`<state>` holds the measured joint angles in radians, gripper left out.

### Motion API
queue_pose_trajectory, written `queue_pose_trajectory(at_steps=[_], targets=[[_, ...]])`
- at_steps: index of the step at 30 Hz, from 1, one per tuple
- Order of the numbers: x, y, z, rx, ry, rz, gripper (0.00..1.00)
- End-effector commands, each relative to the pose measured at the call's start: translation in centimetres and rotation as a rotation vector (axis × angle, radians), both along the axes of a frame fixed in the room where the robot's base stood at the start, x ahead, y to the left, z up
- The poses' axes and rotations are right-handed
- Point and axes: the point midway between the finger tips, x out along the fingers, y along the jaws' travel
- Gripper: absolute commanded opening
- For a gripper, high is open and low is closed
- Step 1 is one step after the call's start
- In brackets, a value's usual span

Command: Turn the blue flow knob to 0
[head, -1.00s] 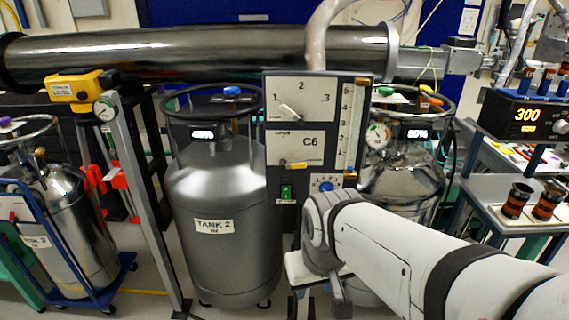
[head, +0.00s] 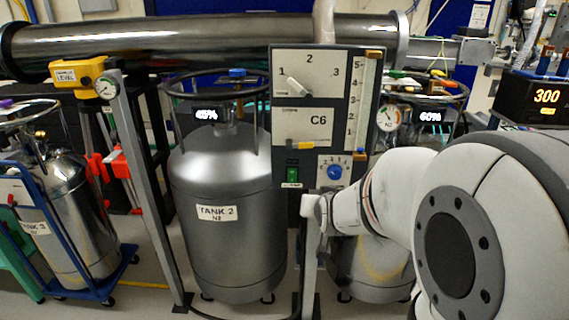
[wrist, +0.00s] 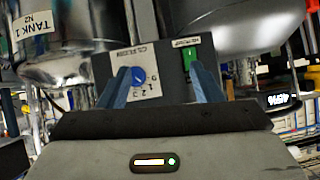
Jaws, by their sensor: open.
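The blue flow knob (head: 334,172) sits on a small white dial plate at the lower right of the C6 panel (head: 311,108). Its pointer is too small to read for certain in the head view. In the wrist view the knob (wrist: 138,77) shows on its plate, which appears turned over, with small digits beside it. My gripper (wrist: 160,68) is open and empty, its two blue-grey fingers pointing toward the panel. The knob lies between the fingers in the picture, nearer the left one, with no contact seen. In the head view my arm hides most of the gripper.
A green switch (head: 292,176) sits left of the knob, with a yellow-handled lever (head: 299,145) and a 1-2-3 selector (head: 299,87) above. Tank 2 (head: 225,215) stands left of the panel; another tank (head: 375,265) is behind my arm at right.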

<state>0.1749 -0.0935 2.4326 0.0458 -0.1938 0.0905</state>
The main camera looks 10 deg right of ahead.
Motion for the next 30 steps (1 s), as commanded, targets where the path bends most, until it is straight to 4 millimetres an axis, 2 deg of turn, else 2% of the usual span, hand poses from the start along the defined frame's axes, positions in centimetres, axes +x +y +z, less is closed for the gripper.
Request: queue_pose_trajectory(at_steps=[1,6,10,17,30], targets=[[1.5,-1.3,-1.8,0.005,-0.075,-0.028,0.59],[5.1,-4.9,-2.7,0.003,-0.335,-0.087,0.59],[6.2,-6.8,-2.8,-0.001,-0.479,-0.113,0.59],[7.0,-8.2,-2.5,-0.005,-0.585,-0.127,0.59],[13.1,-9.9,-2.3,-0.007,-0.589,-0.127,0.59]])
